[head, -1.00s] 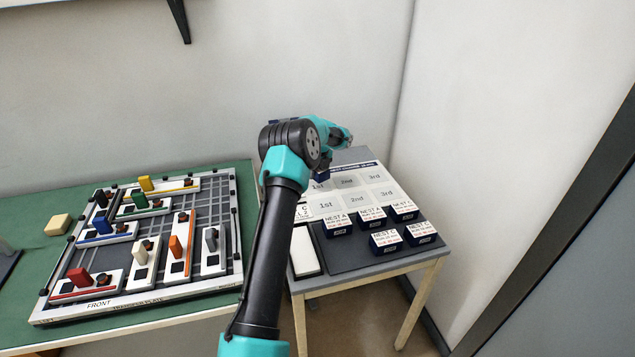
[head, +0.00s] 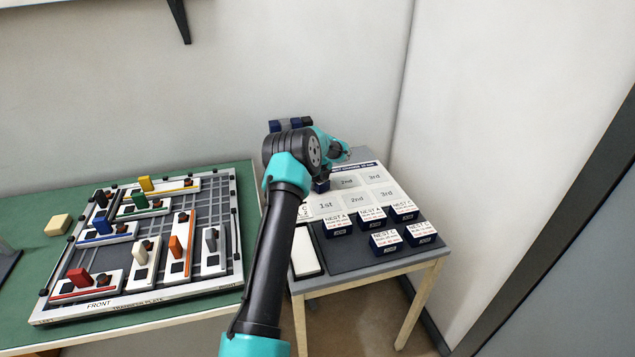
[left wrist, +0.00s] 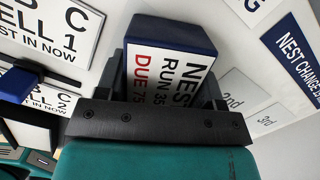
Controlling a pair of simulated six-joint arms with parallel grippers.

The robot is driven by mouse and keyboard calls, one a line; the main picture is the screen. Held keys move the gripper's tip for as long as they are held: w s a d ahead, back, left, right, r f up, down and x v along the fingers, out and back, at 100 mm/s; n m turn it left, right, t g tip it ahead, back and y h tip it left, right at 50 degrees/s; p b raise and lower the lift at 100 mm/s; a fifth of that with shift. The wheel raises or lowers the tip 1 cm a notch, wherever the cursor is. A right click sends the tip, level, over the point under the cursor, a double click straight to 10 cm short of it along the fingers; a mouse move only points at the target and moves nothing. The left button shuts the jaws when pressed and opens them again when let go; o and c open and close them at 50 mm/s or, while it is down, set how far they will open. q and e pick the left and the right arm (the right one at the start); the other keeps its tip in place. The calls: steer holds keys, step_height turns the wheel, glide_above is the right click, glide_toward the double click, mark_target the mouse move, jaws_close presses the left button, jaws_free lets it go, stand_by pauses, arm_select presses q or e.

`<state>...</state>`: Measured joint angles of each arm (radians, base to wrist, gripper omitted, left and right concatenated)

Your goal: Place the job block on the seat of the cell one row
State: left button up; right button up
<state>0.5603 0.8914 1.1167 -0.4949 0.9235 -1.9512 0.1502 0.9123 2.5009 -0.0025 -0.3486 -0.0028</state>
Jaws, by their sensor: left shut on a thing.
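The job block (left wrist: 172,50) is a dark blue block with a white label reading "NEST", "RUN 35" and a red "DUE 75". My left gripper (left wrist: 165,72) is shut on it, with dark jaws on both sides. In the head view the block (head: 321,186) shows as a small dark blue piece at the back-row "1st" place, which it covers. I cannot tell whether it touches the board. The white seat board (head: 345,205) has two rows marked 1st, 2nd and 3rd. The cell 1 card (left wrist: 70,28) and cell 2 card (left wrist: 45,98) lie left of the block. My right gripper is out of view.
Several labelled dark blue blocks (head: 371,217) stand on a dark mat (head: 345,260) at the front. A white pad (head: 305,252) lies beside it. A plate of coloured pegs (head: 130,295) fills the green table. A blue and black object (head: 290,124) shows behind my elbow.

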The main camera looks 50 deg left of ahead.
arm_select(q)
steer(key=o, duration=1)
steer(key=shift+f, duration=0.1)
step_height(320, 180, up, 12)
steer(key=d, duration=0.1)
steer(key=shift+d+r, duration=0.2)
